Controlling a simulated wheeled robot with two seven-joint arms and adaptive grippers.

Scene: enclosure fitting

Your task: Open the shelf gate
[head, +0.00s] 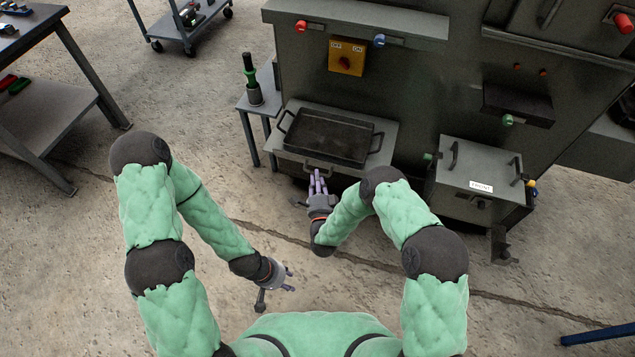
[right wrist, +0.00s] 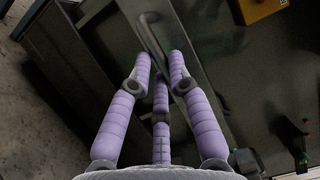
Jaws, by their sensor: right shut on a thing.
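A grey shelf gate (head: 285,140) juts from the cabinet's front and carries a dark tray with side handles (head: 326,136). A bar handle (head: 318,164) is on the gate's front edge; it also shows in the right wrist view (right wrist: 156,40). My right gripper (head: 317,178) has its purple fingers at this handle and is shut on it. In the right wrist view my right gripper (right wrist: 160,78) has its fingers around the bar's near end; the exact contact is partly hidden. My left gripper (head: 276,284) is low over the floor, empty, with its fingers spread.
A dark cabinet (head: 440,90) fills the back, with a yellow switch box (head: 347,56). A grey box labelled FRONT (head: 465,180) stands on the right. A small side table (head: 243,105) holds a green-and-black bottle-like tool (head: 252,80). The floor in front is clear.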

